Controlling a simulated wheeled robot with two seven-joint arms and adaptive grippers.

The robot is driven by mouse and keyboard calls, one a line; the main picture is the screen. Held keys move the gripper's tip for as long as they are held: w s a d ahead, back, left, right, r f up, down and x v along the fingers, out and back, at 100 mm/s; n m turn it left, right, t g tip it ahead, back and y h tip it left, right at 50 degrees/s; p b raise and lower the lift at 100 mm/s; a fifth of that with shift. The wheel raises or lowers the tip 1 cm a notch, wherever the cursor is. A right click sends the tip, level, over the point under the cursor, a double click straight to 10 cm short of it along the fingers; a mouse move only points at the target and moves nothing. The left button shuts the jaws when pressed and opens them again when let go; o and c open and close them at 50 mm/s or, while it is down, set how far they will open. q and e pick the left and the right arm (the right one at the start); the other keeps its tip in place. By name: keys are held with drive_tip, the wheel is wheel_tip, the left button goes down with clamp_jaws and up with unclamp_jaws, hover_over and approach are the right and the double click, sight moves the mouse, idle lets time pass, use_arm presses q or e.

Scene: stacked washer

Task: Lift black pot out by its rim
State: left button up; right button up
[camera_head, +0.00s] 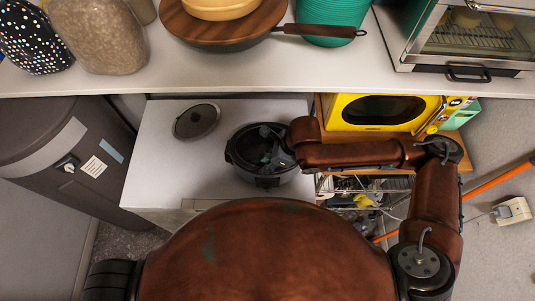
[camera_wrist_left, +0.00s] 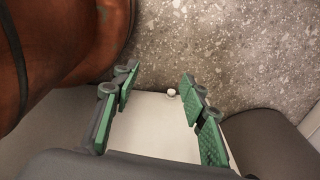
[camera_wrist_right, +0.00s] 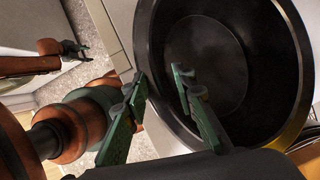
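The black pot (camera_head: 246,142) sits in a dark grey cooker housing (camera_head: 268,181) on a white surface. In the right wrist view the round, empty-looking pot (camera_wrist_right: 208,62) fills the upper right. My right gripper (camera_head: 271,150) is over the pot in the head view. In the right wrist view it is open, with one finger outside the near rim and the other over the pot's inside; whether they touch the rim I cannot tell. My left gripper (camera_wrist_left: 158,76) is open and empty, pointing toward the floor, and is outside the head view.
A round lid (camera_head: 197,121) lies left of the pot. A yellow microwave (camera_head: 388,111) stands to its right. The shelf (camera_head: 200,76) behind holds a pan (camera_head: 222,28), a green container (camera_head: 333,20) and a toaster oven (camera_head: 480,40). A grey bin (camera_head: 62,135) stands at left.

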drive_tip(key=shift+s, duration=0.25)
drive_tip(key=shift+w+f, duration=0.15)
drive_tip(key=shift+w, duration=0.1)
drive_tip(key=shift+c, duration=0.6)
drive_tip(key=shift+s, duration=0.15)
clamp_jaws()
use_arm(q)
drive_tip(key=shift+w+r, duration=0.1)
drive_tip(key=shift+w, duration=0.7)
use_arm(e)
drive_tip(key=shift+a+r, duration=0.1)
drive_tip(key=shift+r, duration=0.1)
